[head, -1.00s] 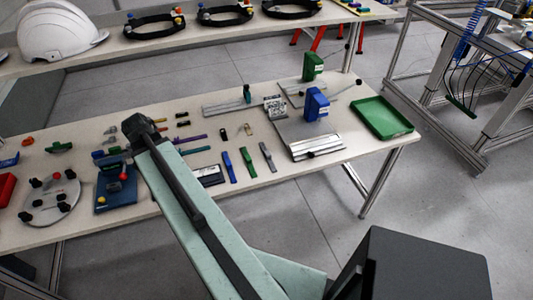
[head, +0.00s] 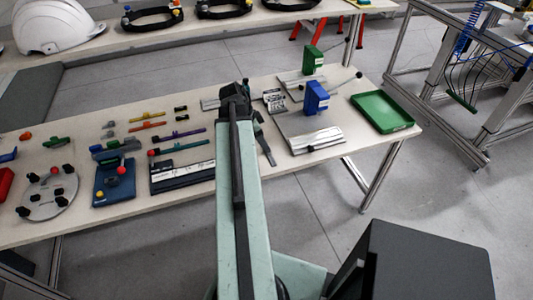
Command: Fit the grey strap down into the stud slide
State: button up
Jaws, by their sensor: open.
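The grey strap (head: 268,152) lies flat on the table just right of my arm, with its upper part close to the arm's edge. My gripper (head: 235,92) is at the far end of my arm, above the table, up and left of the strap. It is small and dark here; its fingers are hard to make out and nothing shows held in it. I cannot tell for sure which fixture is the stud slide. A metal rail (head: 210,104) is partly hidden behind my gripper. The blue and green straps are mostly hidden by my arm.
A blue press (head: 316,98) and a green press (head: 312,60) stand right of my gripper. A metal plate fixture (head: 317,139) lies near the front edge, and a green tray (head: 382,112) at the right end. Coloured tools and a blue fixture (head: 114,182) lie left.

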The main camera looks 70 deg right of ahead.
jog(key=b+x, duration=0.4)
jog(key=x, duration=0.1)
jog(key=shift+w+d+f+b, duration=0.15)
jog(key=shift+w+d+b, duration=0.1)
jog(key=shift+b, duration=0.05)
jog(key=shift+r, duration=0.2)
grip_shut()
notch_tip(320, 180, up, 10)
jog(key=p, duration=1)
